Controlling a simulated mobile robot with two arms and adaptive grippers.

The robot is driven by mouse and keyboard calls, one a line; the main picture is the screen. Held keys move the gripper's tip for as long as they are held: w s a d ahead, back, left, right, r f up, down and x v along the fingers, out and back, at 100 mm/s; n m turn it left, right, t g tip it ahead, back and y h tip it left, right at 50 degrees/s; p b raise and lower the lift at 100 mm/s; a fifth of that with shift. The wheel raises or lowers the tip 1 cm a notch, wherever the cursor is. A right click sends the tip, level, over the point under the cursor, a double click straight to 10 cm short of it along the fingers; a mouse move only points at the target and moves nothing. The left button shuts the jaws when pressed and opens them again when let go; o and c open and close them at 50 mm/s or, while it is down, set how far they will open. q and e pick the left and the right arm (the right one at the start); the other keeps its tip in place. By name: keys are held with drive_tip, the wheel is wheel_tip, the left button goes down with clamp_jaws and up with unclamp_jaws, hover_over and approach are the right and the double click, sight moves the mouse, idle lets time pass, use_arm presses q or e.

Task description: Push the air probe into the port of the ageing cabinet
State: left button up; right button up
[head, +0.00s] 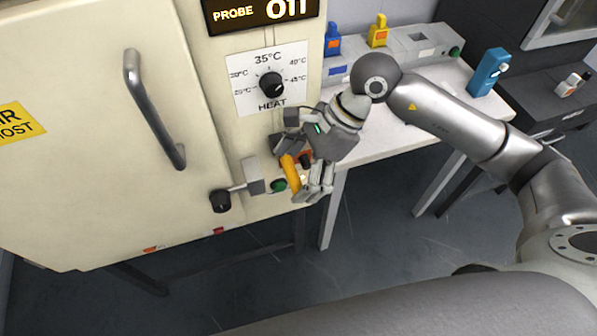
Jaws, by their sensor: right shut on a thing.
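The ageing cabinet (95,190) is a large cream box filling the left of the head view. My right gripper (300,168) is at the right part of its front panel, below the heat dial, with its fingers shut on an orange-yellow piece, apparently the air probe (290,173). Part of the probe is hidden by the fingers. I cannot make out the port; the gripper covers that part of the panel, so I cannot tell whether the probe is in it. My left gripper is not in view.
The heat dial (271,85) is above the gripper. A door handle (150,105) sticks out. A white bench (400,135) with coloured bottles stands behind.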

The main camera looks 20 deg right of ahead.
drive_tip(key=shift+w, duration=0.7)
drive_tip(key=o, duration=0.8)
drive_tip(key=v, duration=1.2)
